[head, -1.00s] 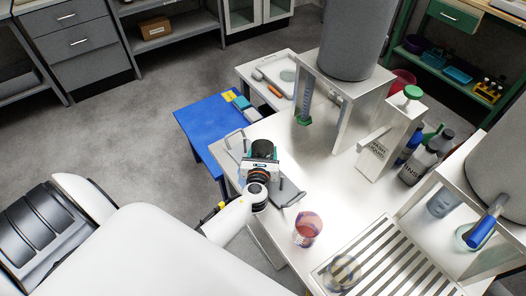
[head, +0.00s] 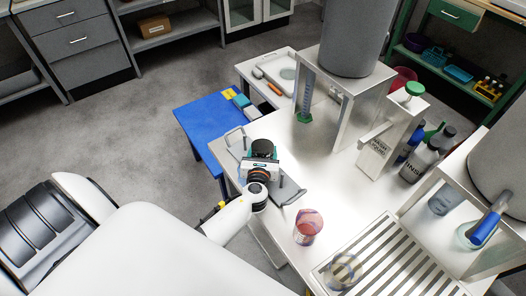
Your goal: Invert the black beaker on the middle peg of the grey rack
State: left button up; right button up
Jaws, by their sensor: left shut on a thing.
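My left gripper (head: 262,158) is over the grey rack (head: 291,195) at the left end of the white bench. It is shut on a dark, rounded thing, the black beaker (head: 263,146), which shows just beyond the gripper. The gripper and wrist hide the middle of the rack, so I cannot tell which peg the beaker is over or whether it touches one. One upright peg (head: 281,180) shows to the right of the gripper. My right gripper is not in view.
A beaker with reddish contents (head: 307,228) stands right of my left wrist. A slatted drain tray (head: 390,262) lies at the front. A metal stand (head: 345,85) with a grey tank, a rinse-liquid dispenser (head: 380,150) and bottles are further right. A blue table (head: 207,118) adjoins behind.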

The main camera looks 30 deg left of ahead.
pick_arm(q)
jog(key=shift+f, duration=0.1)
jog(key=o, duration=1.2)
jog(key=v, duration=1.2)
